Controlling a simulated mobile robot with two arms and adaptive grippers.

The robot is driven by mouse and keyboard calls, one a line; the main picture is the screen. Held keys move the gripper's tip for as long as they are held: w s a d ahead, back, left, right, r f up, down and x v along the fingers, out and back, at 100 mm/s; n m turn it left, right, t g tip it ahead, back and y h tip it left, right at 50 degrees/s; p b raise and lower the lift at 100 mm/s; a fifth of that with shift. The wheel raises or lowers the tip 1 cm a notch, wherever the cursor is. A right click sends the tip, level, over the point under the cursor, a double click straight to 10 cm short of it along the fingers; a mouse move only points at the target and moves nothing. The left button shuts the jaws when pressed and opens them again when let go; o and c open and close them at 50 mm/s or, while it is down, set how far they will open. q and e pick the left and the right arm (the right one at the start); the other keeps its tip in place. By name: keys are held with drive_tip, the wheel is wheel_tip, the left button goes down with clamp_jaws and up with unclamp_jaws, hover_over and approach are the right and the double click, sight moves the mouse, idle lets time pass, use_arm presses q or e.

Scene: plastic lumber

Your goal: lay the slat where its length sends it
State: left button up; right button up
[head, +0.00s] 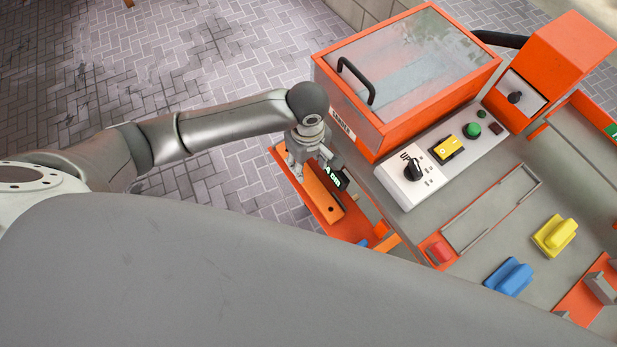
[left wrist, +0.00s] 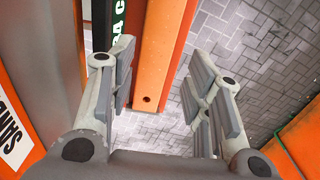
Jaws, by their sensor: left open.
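An orange slat (head: 324,192) with a dark hole near one end lies at the near left side of the workstation, over a red-orange support. In the left wrist view the orange slat (left wrist: 160,50) shows between my open fingers, its holed end towards me. My left gripper (head: 298,170) is open over the far part of the slat, pointing down. Its two fingers (left wrist: 163,65) stand apart on either side of the slat; I cannot tell if they touch it. My right gripper is not in view.
An orange cabinet (head: 376,128) marked SANDER, with a clear lid and black handle, stands close to the gripper. A control panel (head: 412,184) with a knob adjoins it. A grey-framed recess (head: 455,238), a blue block (head: 511,277) and a yellow block (head: 556,236) are on the worktop.

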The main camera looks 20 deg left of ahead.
sight(308, 178)
use_arm(q)
wheel_tip(308, 178, down, 8)
drive_tip(key=shift+w+f, duration=0.1)
drive_tip(key=c, duration=0.8)
